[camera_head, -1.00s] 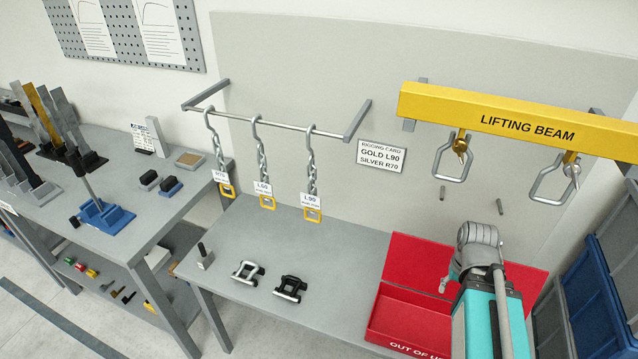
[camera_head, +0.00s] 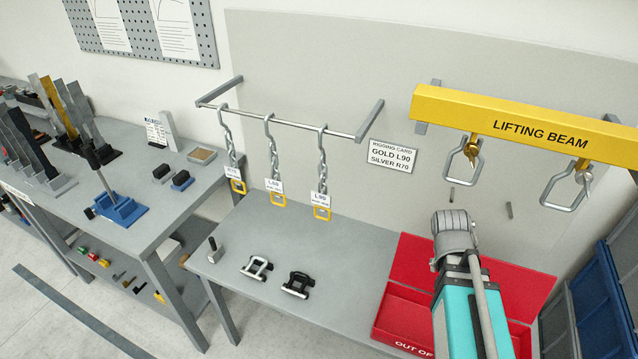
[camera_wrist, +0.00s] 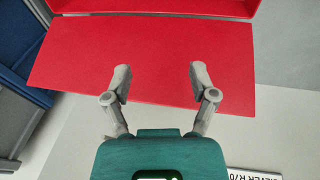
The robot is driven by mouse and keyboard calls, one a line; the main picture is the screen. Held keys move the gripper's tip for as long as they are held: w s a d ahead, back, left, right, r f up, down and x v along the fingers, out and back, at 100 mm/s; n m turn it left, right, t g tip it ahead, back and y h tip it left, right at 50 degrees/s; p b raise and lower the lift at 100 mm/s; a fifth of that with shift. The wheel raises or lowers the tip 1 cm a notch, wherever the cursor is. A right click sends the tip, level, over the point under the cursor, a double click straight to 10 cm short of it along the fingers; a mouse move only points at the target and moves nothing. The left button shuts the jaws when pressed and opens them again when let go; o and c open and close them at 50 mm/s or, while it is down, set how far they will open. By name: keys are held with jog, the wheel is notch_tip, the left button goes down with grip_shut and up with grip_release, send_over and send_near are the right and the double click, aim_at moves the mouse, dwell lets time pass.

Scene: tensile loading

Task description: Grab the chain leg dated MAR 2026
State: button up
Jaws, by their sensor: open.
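Three chain legs hang from hooks on a grey rail in the head view: a left one (camera_head: 227,143) tagged R70, a middle one (camera_head: 272,150) tagged L60 and a right one (camera_head: 322,160) tagged L90. Each ends in a yellow link below a white tag. The smaller print on the tags is too small to read, so I cannot tell which is dated MAR 2026. My gripper (camera_wrist: 160,76) is open and empty in the wrist view, over the red box. Its fingers do not show in the head view, where my arm is right of the chains.
A red box (camera_head: 398,314) with lettering stands on the bench below my arm. A yellow lifting beam (camera_head: 540,128) with hanging shackles is above right. A rigging card (camera_head: 392,156) reads GOLD L90, SILVER R70.

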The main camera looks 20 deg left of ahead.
jog(key=w+a+r+t+h+p, duration=0.2)
jog(key=w+a+r+t, duration=0.15)
jog(key=a, duration=0.45)
jog(key=t+y+p, duration=0.3)
jog(key=t+p, duration=0.1)
jog(key=t, duration=0.5)
send_near(322, 174)
jog(key=s+r, duration=0.2)
jog(key=shift+a+f+g, duration=0.15)
jog(key=shift+g, duration=0.1)
jog(key=shift+w, duration=0.1)
jog(key=b+x, duration=0.1)
jog(key=x, duration=0.2)
jog(key=b+x, duration=0.2)
jog(key=x, duration=0.2)
jog(key=shift+f, duration=0.25)
jog(key=shift+w+f, duration=0.2)
jog(key=shift+w, duration=0.5)
jog(key=shift+b, duration=0.35)
